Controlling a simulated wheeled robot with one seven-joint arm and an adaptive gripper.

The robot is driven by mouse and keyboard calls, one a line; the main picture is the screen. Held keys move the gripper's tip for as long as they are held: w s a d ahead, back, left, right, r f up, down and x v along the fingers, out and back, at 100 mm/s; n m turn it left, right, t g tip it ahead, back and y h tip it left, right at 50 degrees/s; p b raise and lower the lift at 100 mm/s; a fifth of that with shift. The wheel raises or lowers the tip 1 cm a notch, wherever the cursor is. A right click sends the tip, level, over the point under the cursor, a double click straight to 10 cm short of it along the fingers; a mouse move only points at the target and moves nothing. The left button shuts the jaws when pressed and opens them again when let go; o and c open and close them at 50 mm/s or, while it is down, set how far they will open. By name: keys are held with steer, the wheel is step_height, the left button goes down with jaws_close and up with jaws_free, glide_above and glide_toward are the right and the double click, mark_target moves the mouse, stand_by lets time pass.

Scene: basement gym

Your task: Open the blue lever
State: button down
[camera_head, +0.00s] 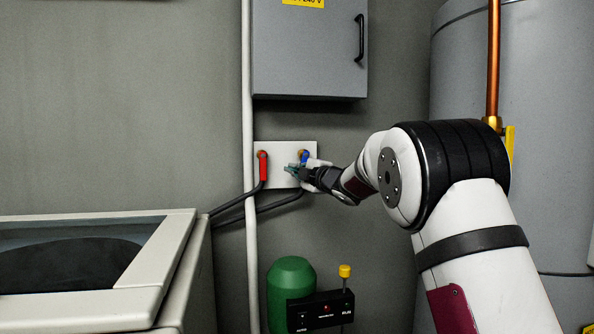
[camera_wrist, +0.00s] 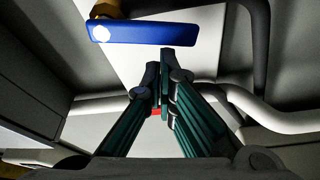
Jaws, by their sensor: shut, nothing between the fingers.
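My gripper (camera_head: 292,169) is at the plate, just below the blue lever. In the wrist view my gripper's fingers (camera_wrist: 160,82) are shut and empty, their tips just short of the lever in the picture. Whether they touch it I cannot tell.
A red lever (camera_head: 263,166) hangs down on the same plate, left of my gripper. Dark hoses run below the plate. A grey electrical box (camera_head: 309,52) is above, a grey tank (camera_head: 470,70) at right, a white-rimmed washer (camera_head: 165,255) at lower left, a green cylinder (camera_head: 290,283) below.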

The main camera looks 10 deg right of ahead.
steer(key=s, duration=0.9)
steer(key=shift+s+a+p, duration=0.15)
steer(key=shift+s+p, duration=0.1)
steer(key=shift+p, duration=0.1)
